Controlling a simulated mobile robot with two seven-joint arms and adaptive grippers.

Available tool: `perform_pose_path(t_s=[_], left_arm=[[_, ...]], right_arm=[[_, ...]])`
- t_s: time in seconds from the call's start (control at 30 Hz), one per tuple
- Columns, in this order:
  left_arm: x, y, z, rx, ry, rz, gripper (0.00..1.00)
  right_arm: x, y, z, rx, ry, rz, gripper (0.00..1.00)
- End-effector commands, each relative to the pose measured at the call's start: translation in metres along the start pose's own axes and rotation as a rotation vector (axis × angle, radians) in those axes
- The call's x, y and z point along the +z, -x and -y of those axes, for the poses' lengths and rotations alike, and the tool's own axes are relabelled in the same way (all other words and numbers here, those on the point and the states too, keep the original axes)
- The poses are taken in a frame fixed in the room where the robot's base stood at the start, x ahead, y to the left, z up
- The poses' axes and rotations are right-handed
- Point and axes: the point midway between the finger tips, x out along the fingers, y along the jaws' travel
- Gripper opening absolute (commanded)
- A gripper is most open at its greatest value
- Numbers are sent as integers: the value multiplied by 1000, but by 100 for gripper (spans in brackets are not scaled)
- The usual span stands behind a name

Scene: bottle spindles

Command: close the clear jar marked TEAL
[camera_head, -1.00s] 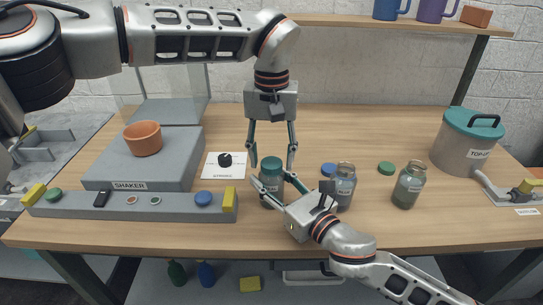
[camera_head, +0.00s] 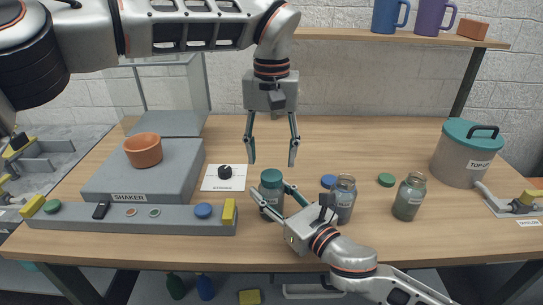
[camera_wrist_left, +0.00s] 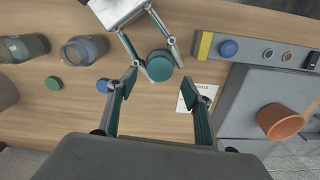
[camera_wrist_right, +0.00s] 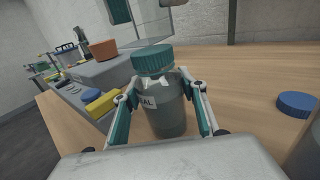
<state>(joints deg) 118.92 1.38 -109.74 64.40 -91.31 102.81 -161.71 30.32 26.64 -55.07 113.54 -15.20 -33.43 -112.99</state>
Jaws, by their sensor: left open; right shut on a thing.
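The clear jar marked TEAL (camera_head: 271,191) stands upright on the table, its label partly hidden but ending in "AL" in the right wrist view (camera_wrist_right: 166,112). A teal lid (camera_wrist_right: 153,59) sits on its mouth; I cannot tell how tightly it is seated. It also shows from above in the left wrist view (camera_wrist_left: 159,66). My right gripper (camera_head: 272,194) is shut around the jar's body from the front right. My left gripper (camera_head: 273,165) is open and empty, pointing down above the lid, with its fingers apart on either side and clear of it.
Two open jars (camera_head: 343,201) (camera_head: 409,198) stand to the right, with a blue lid (camera_head: 328,181) and a green lid (camera_head: 386,180) lying behind them. The grey shaker (camera_head: 150,170) with an orange pot is left. A teal-lidded tank (camera_head: 465,160) stands far right.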

Motion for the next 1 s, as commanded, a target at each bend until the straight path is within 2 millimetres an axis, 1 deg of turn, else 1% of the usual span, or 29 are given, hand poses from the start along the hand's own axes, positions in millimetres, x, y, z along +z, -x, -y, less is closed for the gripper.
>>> perform_pose_path(t_s=[0.17, 0.27, 0.37, 1.0], left_arm=[[0, 0, 0, 0, 20, 0, 50], [0, 0, 0, 0, 90, 0, 50], [0, 1, 0, 0, 219, 1, 50], [-1, 11, 0, 0, 1371, -1, 50]], right_arm=[[0, 0, 0, 0, 0, 0, 0], [0, 0, 0, 0, 0, 0, 0], [0, 0, 0, 0, 0, 0, 0], [0, 0, 0, 0, 0, 0, 0]])
